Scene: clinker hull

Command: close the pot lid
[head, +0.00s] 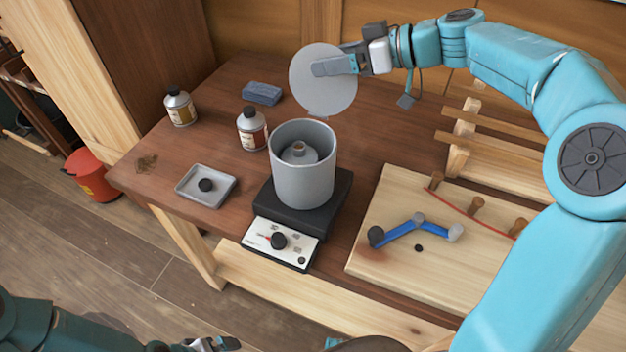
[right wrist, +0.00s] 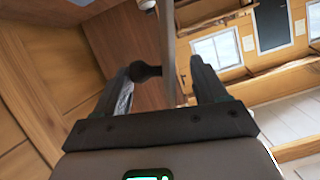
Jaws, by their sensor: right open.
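The grey pot (head: 304,184) stands open on the black hot plate (head: 335,205), with a small rounded thing inside. Its round grey lid (head: 325,95) is raised nearly upright at the pot's back rim; I cannot make out a hinge. My right gripper (head: 333,66) is open at the lid's upper part, one finger across its front face. In the right wrist view the lid (right wrist: 168,45) shows edge-on between the open fingers, with a dark knob (right wrist: 146,71) on its left side. My left gripper (head: 215,344) shows only partly at the bottom edge.
Two labelled bottles (head: 251,130) and a blue block (head: 262,93) are left of the pot. A shallow tray (head: 206,194) holds a dark round piece. A wooden board (head: 385,265) with a blue linkage and pegs lies right, near a slatted rack (head: 500,150).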

